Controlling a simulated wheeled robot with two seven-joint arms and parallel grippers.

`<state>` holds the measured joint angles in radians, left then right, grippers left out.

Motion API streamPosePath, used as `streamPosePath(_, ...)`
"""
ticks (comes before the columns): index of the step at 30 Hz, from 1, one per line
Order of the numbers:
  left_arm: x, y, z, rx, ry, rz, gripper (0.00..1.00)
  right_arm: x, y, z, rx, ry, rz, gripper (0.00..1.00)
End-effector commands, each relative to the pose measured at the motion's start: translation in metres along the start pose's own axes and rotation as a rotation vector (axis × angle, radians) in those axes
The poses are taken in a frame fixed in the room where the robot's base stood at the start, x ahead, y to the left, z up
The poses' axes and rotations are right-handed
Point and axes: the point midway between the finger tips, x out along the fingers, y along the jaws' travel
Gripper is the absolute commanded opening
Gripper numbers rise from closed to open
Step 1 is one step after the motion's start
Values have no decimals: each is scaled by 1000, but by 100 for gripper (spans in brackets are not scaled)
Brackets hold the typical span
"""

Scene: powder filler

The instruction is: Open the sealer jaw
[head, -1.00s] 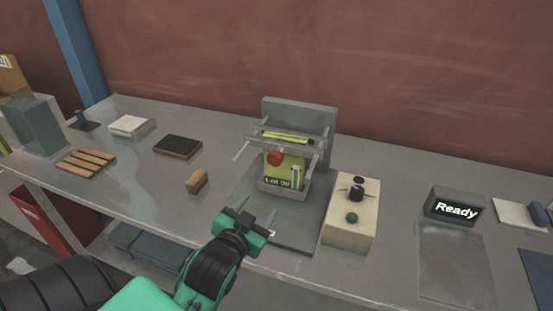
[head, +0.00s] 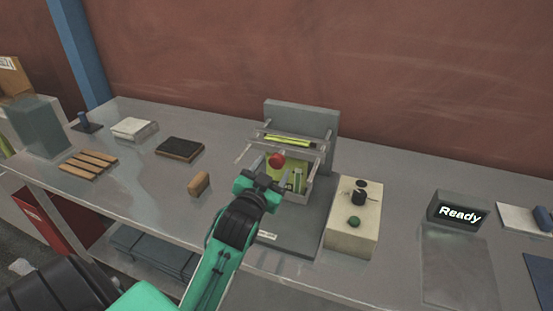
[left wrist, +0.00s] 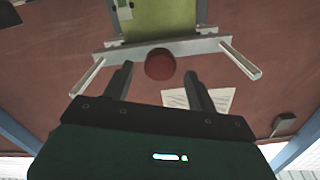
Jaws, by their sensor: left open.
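The sealer (head: 318,122) stands at the middle of the bench, with a grey back plate and a jaw bar (head: 290,143) across its front. A red knob (head: 277,161) sits on the front of the jaw; it also shows in the left wrist view (left wrist: 160,64). A yellow-green pouch (head: 298,178) is in the sealer below the bar, partly hidden by my gripper. My left gripper (head: 266,163) is open just in front of the knob. In the left wrist view its fingers (left wrist: 158,84) point at the knob, one on each side; I cannot tell whether they touch it. My right gripper is not in view.
A cream control box (head: 353,220) with dark and green knobs stands right of the sealer. Farther right is a "Ready" display (head: 459,212). A small wooden block (head: 199,183), a dark pad (head: 180,148) and wooden slats (head: 88,165) lie to the left.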

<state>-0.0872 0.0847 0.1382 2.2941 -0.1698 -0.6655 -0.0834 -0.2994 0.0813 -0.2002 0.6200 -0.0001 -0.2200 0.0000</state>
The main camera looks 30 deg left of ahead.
Motion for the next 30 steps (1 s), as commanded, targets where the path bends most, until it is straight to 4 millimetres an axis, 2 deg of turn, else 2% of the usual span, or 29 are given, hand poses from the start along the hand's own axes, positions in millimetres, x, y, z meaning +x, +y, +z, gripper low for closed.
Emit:
streamPosePath(3,20,-1,-2,1,1,-1,58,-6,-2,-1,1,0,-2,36)
streamPosePath(7,32,0,-1,1,0,0,58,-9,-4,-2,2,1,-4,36)
streamPosePath(19,39,0,0,1,0,0,58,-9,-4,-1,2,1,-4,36)
streamPosePath(27,39,0,0,1,0,0,5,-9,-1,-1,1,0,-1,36)
streamPosePath(28,39,0,0,0,0,0,0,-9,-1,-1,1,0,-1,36)
streamPosePath(30,39,0,0,0,0,0,0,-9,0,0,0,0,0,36)
